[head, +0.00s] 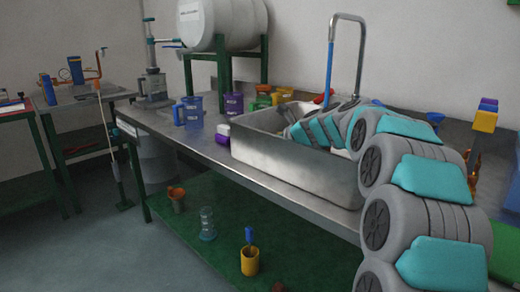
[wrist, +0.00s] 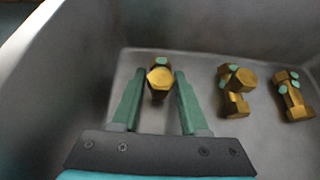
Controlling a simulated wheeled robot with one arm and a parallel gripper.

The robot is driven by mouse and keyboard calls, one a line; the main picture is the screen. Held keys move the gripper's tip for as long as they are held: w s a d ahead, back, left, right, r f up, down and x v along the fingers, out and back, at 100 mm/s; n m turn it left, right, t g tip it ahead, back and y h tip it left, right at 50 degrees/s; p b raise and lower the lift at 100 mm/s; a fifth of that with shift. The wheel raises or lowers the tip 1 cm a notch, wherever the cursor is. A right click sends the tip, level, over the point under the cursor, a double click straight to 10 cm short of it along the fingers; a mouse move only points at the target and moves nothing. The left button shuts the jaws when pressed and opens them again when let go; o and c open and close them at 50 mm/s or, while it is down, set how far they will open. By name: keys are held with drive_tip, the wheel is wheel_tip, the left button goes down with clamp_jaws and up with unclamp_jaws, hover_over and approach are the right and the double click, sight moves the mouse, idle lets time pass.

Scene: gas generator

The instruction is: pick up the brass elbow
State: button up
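In the wrist view, several brass fittings with teal patches lie in the grey metal sink (wrist: 75,75). The left brass fitting (wrist: 160,79) shows a hexagonal end and lies between or just beyond the tips of my gripper (wrist: 159,74). My gripper's green fingers are open, with a visible gap on each side of this fitting. A bent-looking brass fitting (wrist: 236,88) and another brass fitting (wrist: 293,97) lie to the right. I cannot tell for sure which is the elbow. In the head view, the sink's wall (head: 290,169) and my arm hide the gripper and fittings.
The sink walls rise close around my gripper. A tall faucet (head: 361,50) stands behind the sink. Blue jugs (head: 193,110) and a purple container (head: 233,104) stand on the metal counter (head: 215,155) to the left. A white tank (head: 222,25) is behind them.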

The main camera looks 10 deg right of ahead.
clamp_jaws()
drive_tip(key=shift+r, duration=0.1)
idle(0.4)
